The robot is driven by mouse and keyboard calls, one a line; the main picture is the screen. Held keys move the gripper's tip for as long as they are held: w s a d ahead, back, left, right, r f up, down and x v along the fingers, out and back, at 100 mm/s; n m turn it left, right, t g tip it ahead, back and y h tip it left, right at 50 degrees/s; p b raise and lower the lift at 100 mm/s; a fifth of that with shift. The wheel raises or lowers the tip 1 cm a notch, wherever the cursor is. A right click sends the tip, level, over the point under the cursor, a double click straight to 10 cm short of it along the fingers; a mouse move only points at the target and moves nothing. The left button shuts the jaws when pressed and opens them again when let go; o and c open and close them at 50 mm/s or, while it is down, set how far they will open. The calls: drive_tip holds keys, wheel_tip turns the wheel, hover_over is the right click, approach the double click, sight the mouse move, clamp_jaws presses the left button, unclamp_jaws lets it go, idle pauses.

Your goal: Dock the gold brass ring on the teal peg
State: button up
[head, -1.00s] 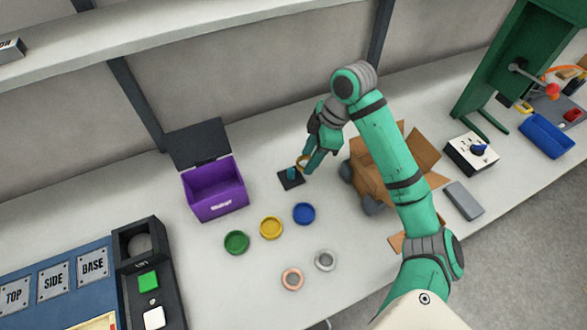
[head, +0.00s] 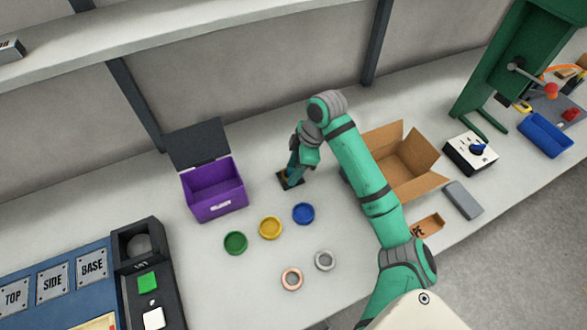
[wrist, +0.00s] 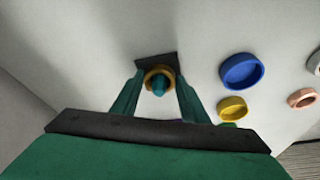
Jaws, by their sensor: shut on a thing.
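The gold brass ring (wrist: 148,75) is between the fingertips of my gripper (wrist: 159,80) in the wrist view. My gripper is shut on the ring. The teal peg (wrist: 159,88) shows in the ring's opening, so the ring looks lined up with or around it. How far down the peg it sits I cannot tell. The peg's dark square base (wrist: 155,61) is behind the ring. In the head view my gripper (head: 289,183) is over the dark base (head: 281,178) and hides most of the peg and ring.
Blue (head: 303,213), yellow (head: 270,228) and green (head: 235,241) round pieces lie in front of the peg, with copper (head: 292,279) and silver (head: 325,261) rings nearer. An open purple box (head: 215,190) stands left and a cardboard box (head: 410,160) right, beside my arm.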

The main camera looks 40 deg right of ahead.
drive_tip(key=o, duration=1.3)
drive_tip(key=shift+f, duration=0.1)
drive_tip(key=v, duration=1.2)
